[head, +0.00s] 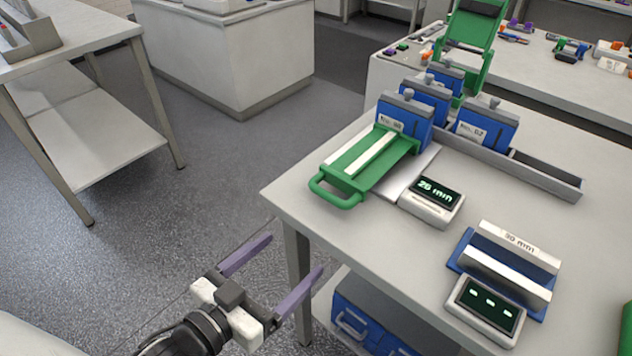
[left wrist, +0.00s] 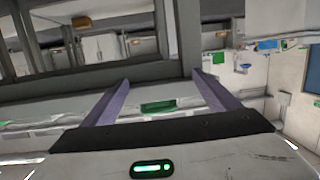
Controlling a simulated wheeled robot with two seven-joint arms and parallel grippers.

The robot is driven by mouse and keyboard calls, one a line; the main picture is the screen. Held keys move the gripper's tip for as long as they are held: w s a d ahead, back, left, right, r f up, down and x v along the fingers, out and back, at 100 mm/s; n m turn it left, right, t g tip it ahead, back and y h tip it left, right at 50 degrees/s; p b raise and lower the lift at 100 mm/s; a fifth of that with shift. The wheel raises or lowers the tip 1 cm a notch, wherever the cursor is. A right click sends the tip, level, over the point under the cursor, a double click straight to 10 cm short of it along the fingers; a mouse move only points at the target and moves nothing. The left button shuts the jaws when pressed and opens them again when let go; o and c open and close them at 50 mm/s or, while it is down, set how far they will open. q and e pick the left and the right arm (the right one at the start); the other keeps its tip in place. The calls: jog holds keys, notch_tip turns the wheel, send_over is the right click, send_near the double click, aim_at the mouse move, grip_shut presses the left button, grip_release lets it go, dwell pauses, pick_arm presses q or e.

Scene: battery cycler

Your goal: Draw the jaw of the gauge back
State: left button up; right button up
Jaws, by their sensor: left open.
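A green sliding plate with a loop handle (head: 335,193) lies on the table near its left corner, against a blue block (head: 408,120). A display reading "26 mm" (head: 432,199) stands beside it. To the right, a grey metal channel marked "30 mm" (head: 510,252) sits on a blue base, with a display showing dashes (head: 489,307) in front. I cannot tell for sure which part is the gauge's jaw. My left gripper (head: 296,252) is open and empty, off the table's left edge, below and apart from the green handle. Its purple fingers also show in the left wrist view (left wrist: 161,77).
Several blue blocks with knobs, such as the one at right (head: 485,125), stand by a grey tray (head: 545,178). A blue case (head: 365,325) sits on the shelf below. A green frame (head: 478,40) stands behind.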

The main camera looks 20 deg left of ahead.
pick_arm(q)
jog(key=m+t+h, duration=0.1)
jog(key=t+h, duration=0.1)
send_near(325, 198)
jog(key=w, duration=0.1)
jog(key=p+x, duration=0.1)
jog(key=x, duration=0.9)
jog(key=shift+s+d+p, duration=0.1)
jog(key=shift+d+p, duration=0.05)
jog(key=shift+p, duration=0.15)
pick_arm(e)
jog(key=shift+s+d+r, duration=0.3)
jog(key=shift+d+r, duration=0.1)
jog(key=shift+r, duration=0.3)
